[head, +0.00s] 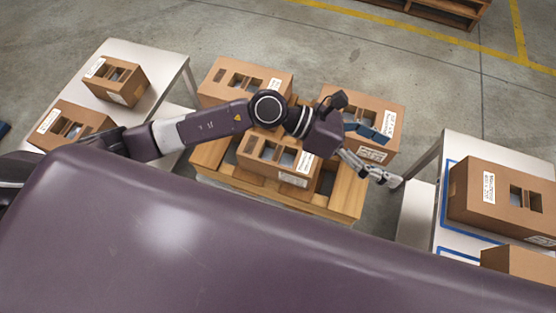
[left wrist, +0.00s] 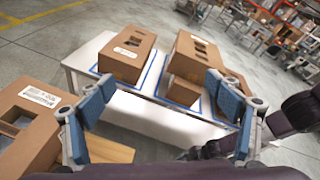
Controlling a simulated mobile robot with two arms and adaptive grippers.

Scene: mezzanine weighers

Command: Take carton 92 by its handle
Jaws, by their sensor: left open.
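Several brown cartons with cut-out openings and white labels are in view. I cannot read the labels well enough to tell which is carton 92. On the wooden pallet (head: 342,201) are a back-left carton (head: 214,94), a front carton (head: 261,170) and a right carton (head: 395,106). My left gripper (head: 388,157) is open and empty, above the right pallet carton's front side. In the left wrist view its blue-padded fingers (left wrist: 158,84) stand wide apart, with that pallet's carton (left wrist: 40,97) beside the left finger. My right gripper is not seen.
A left table (head: 154,60) bears two cartons (head: 118,76). A right table (head: 436,205) with blue outlines bears cartons (head: 470,192); it also shows ahead in the left wrist view (left wrist: 130,105). Another pallet (head: 440,10) lies at the back. Grey floor is clear behind the cartons.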

